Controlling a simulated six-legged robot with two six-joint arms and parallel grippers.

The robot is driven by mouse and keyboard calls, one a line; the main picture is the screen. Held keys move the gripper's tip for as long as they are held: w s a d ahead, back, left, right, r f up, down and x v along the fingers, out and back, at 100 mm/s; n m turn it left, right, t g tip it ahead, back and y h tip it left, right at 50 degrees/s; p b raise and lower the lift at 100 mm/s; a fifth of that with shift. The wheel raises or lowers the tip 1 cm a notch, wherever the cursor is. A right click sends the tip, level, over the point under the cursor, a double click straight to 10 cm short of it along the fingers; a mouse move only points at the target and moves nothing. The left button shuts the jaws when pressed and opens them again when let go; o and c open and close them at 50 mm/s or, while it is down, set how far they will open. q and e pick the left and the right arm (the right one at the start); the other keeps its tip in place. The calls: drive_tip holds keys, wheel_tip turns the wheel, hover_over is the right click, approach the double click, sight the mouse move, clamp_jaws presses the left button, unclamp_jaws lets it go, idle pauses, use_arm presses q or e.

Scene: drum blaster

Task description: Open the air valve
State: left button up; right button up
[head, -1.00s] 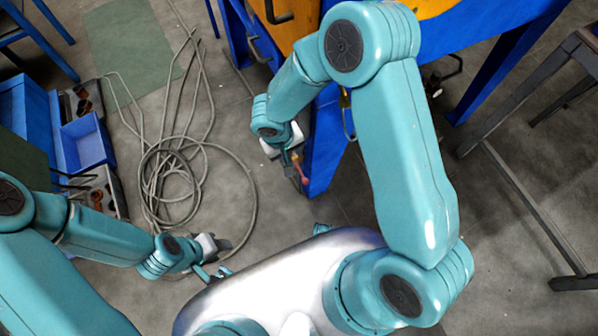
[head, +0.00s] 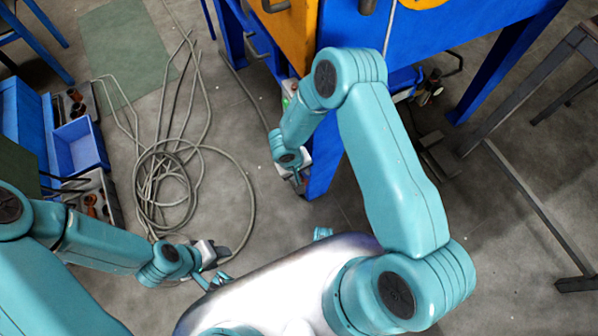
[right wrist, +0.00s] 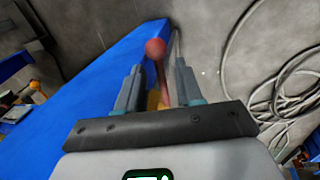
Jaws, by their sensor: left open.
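The air valve shows in the right wrist view as a red-knobbed lever (right wrist: 156,50) with a yellow part low behind it, beside the blue frame. My right gripper (right wrist: 158,72) is open, with one finger on each side of the lever and gaps visible between. In the head view my right gripper (head: 299,182) is at the blue leg, and the valve is hidden or too small to make out there. My left gripper (head: 222,264) is open and empty above the floor, away from the valve.
The blue machine frame (head: 440,55) with an orange panel (head: 292,28) stands ahead. A coiled hose (head: 168,185) lies on the floor. Blue bins (head: 78,146) are at the left, and a dark metal stand (head: 530,205) is at the right.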

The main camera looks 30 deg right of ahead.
clamp_jaws()
idle(1.4)
